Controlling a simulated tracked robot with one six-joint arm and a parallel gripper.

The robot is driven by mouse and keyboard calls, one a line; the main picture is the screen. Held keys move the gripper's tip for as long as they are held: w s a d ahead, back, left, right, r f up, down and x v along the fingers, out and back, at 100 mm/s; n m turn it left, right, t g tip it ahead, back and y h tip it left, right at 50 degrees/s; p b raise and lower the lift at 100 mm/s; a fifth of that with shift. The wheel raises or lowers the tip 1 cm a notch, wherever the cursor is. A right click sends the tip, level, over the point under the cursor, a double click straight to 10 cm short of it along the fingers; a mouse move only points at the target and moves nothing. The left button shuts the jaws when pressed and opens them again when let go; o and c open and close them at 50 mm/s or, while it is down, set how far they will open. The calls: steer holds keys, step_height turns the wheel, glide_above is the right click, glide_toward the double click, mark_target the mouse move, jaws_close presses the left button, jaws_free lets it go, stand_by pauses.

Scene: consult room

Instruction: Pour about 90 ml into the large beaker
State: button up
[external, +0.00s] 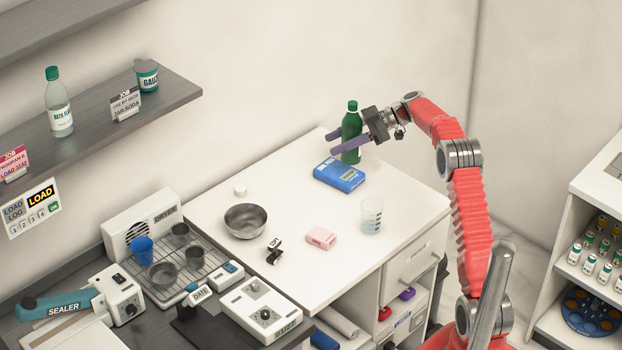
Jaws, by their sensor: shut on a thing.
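A green bottle (351,126) stands upright at the back right of the white worktop (420,203). My gripper (335,143) reaches in from the right, with its purple fingers on either side of the bottle. It is shut on the bottle's body. I cannot tell whether the bottle's base touches the worktop. A clear beaker (371,208) with markings stands upright near the right side of the worktop, in front of the bottle and apart from it. I cannot tell if it holds any liquid.
A blue box (340,176) lies between the bottle and the beaker. A pink block (321,238), a steel bowl (245,232) and small black things (274,252) are further left. A wall shelf (160,100) holds a bottle and jar. The worktop's right edge is near the beaker.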

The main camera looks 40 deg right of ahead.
steer(key=s+a+f+n+g+y, duration=0.1)
steer(key=s+a+n+g, duration=0.1)
steer(key=s, duration=0.5)
steer(key=s+a+f+n+g+y, duration=0.1)
steer(key=s+a+n+g, duration=0.1)
steer(key=s, duration=0.4)
steer(key=shift+s+f+n+g, duration=0.35)
steer(key=shift+n+g, duration=0.45)
steer(key=shift+g, duration=0.2)
steer(key=shift+d, duration=0.1)
